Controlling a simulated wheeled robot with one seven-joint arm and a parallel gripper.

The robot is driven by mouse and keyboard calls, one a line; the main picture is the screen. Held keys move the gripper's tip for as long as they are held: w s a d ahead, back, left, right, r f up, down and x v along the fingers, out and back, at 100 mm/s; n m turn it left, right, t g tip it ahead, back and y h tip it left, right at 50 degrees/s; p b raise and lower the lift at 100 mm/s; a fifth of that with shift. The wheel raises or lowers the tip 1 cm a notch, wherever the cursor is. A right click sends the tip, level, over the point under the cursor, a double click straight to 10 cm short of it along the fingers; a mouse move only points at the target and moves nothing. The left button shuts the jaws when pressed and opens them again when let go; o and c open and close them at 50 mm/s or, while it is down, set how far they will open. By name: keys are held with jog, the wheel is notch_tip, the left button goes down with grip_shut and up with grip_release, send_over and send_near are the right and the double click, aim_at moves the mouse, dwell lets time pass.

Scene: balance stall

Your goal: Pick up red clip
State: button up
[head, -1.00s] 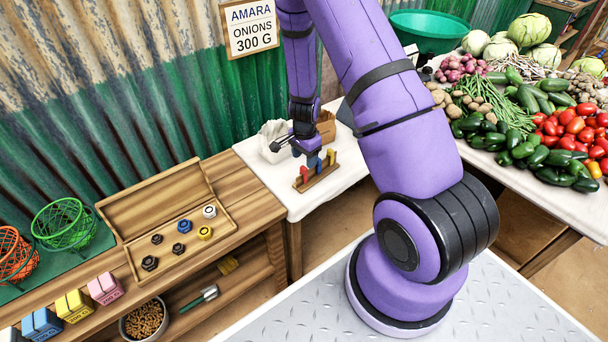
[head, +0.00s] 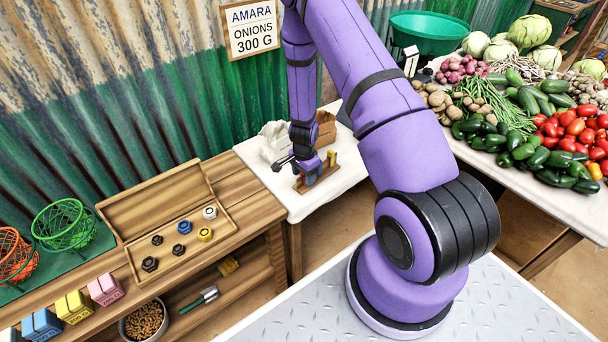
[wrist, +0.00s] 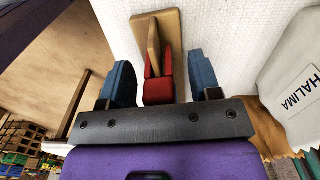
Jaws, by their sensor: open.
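The red clip (wrist: 158,86) stands at the near end of a small wooden clip rack (wrist: 165,20) in the wrist view. My gripper (wrist: 160,82) is open, its two blue fingers on either side of the red clip with a gap on each side. In the head view my gripper (head: 306,172) is down at the rack (head: 322,178) on the white cloth. A yellow clip (head: 332,156) stands at the rack's right end. The red clip is mostly hidden by my gripper in the head view.
A white bag (head: 272,138) stands behind the rack; in the wrist view it reads HALIMA (wrist: 292,98). A brown paper bag (head: 326,124) is beside it. The wooden shelf with a box of weights (head: 178,240) lies to the left. Vegetables fill the right table.

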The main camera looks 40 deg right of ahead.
jog(key=shift+c, duration=0.2)
jog(key=c, duration=0.9)
jog(key=shift+c, duration=0.2)
